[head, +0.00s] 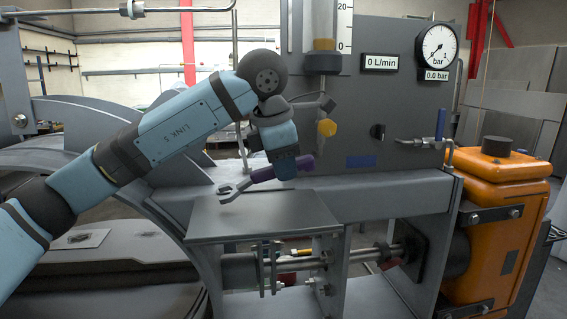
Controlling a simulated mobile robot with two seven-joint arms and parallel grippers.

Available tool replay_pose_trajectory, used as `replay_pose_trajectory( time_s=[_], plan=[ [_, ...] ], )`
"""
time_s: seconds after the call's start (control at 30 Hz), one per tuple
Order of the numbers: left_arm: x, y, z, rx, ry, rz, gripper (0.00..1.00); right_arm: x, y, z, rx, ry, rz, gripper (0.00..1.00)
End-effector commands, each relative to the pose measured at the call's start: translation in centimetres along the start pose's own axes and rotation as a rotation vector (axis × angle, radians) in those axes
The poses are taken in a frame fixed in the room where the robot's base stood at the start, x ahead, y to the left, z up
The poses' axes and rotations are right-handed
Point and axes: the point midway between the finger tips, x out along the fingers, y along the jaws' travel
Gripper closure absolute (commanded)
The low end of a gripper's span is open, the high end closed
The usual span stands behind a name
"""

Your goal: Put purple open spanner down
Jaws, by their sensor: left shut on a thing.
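The purple open spanner (264,175) has a grey metal open jaw at its left end and a purple handle running to the right. My left gripper (284,172) is shut on its purple handle. The spanner is tilted, with its open jaw lower at the left, over the grey plate (235,221) of the bench. It looks close above the plate; I cannot tell whether its jaw touches it. The gripper's fingers are mostly hidden behind the wrist. My right gripper is not in view.
An orange unit (497,215) is at the right. Rods (345,258) run below the plate. The plate's front is bare.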

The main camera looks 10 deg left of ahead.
Motion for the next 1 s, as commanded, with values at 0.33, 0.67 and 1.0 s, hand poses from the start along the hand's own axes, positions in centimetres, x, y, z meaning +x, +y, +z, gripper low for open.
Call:
replay_pose_trajectory(
  time_s=[0.33,0.67,1.0],
  plan=[
    [0.3,-0.1,0.2,0.011,0.042,0.000,1.00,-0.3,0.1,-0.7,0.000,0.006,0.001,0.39],
    [0.9,-0.2,0.3,0.020,0.077,0.001,1.00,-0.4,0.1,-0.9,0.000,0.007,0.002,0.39],
    [1.5,-0.4,0.4,0.033,0.129,0.001,1.00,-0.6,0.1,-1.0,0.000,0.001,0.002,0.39]
  ],
)
